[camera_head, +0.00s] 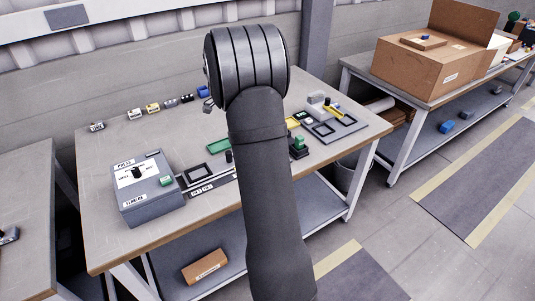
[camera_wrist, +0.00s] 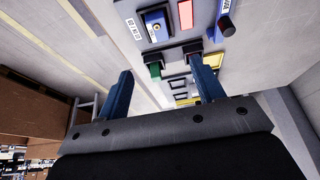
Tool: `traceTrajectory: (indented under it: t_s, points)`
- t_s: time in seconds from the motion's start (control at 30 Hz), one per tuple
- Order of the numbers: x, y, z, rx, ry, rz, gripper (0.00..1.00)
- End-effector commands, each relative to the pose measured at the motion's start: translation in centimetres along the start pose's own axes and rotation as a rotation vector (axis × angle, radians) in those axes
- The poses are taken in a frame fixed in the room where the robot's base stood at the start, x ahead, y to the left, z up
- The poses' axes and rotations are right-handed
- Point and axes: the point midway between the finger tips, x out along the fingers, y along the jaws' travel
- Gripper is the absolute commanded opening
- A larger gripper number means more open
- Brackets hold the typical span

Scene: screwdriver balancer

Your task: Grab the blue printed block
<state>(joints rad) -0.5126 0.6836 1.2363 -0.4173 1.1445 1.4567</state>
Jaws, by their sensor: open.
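A small blue block (camera_head: 202,92) sits at the back of the workbench, at the right end of a row of small blocks. Any print on it is too small to read. In the wrist view, a blue piece (camera_wrist: 157,25) with a round knob lies beyond my fingers; I cannot tell whether it is the same thing. My gripper (camera_wrist: 161,64) is open, its two blue fingers apart with nothing held between them. In the head view, my arm hides most of the gripper and part of the bench.
A grey control box (camera_head: 148,190) stands at the workbench's front left. Trays and a green-topped piece (camera_head: 298,146) lie to the right. More small blocks, including a yellow one (camera_head: 152,107), line the back. A cardboard box (camera_head: 440,68) sits on another bench. The bench's left middle is clear.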

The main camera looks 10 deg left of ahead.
Motion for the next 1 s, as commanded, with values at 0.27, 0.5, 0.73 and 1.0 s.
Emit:
traceTrajectory:
  t_s: [0.27, 0.5, 0.73, 1.0]
  points:
    - [5.5, 0.1, 0.0, 0.002, -0.001, 0.005, 0.62]
    - [10.2, 0.1, 0.0, 0.002, -0.002, 0.004, 0.62]
    - [12.0, 0.1, 0.0, 0.002, -0.001, 0.001, 0.62]
    - [14.8, 0.5, -0.2, 0.001, -0.002, 0.004, 0.62]
